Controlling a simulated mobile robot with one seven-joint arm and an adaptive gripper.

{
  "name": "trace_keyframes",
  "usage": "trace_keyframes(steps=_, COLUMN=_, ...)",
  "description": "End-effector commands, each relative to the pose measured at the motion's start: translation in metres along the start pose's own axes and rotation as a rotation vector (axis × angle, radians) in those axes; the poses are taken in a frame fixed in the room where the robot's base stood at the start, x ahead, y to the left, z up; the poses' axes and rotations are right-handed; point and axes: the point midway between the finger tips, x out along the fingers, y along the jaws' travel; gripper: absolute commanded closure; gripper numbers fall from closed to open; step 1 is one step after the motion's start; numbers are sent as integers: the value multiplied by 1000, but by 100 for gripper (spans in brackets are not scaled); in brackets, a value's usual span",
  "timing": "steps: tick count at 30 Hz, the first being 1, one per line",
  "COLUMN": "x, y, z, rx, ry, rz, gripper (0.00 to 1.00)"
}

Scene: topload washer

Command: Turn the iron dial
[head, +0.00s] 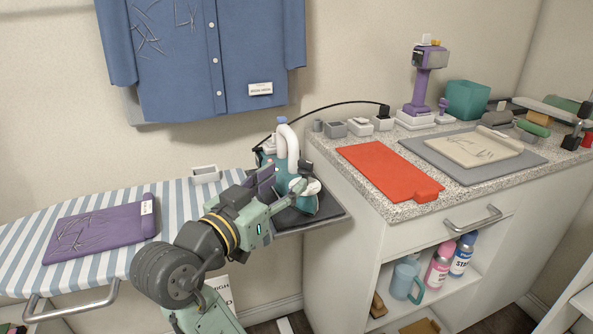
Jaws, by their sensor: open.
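The iron (292,143) has a teal body and a white looped handle. It rests on a dark plate at the right end of the ironing board, with a black cord rising from its back. My gripper (282,186) is open right in front of the iron, covering much of its lower body. I cannot tell whether the fingers touch it. The iron's dial cannot be made out; it is hidden behind the gripper or too small to see.
The striped ironing board (100,208) holds a folded purple cloth (100,228) at left. A cabinet (345,190) stands close at right, with a red board (388,170) on its counter. A blue shirt (200,55) hangs on the wall. The space above the iron is clear.

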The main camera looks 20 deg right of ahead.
Motion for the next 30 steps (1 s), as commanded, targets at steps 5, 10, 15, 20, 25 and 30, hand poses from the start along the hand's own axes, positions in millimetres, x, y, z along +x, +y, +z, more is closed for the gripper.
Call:
trace_keyframes(steps=5, x=-26, y=-1, z=0, rx=0, ry=1, rz=-3, gripper=53)
trace_keyframes(steps=10, x=-35, y=0, z=0, rx=0, ry=-1, rz=0, gripper=53)
trace_keyframes(steps=15, x=-36, y=0, z=0, rx=0, ry=-1, rz=1, gripper=53)
trace_keyframes(steps=20, x=-37, y=-3, z=-1, rx=-2, ry=6, rz=-12, gripper=53)
trace_keyframes(steps=25, x=-62, y=-55, z=-28, rx=-19, ry=114, rz=-206, gripper=53)
trace_keyframes(steps=30, x=-140, y=-140, z=-77, rx=6, ry=331, rz=-574, gripper=53)
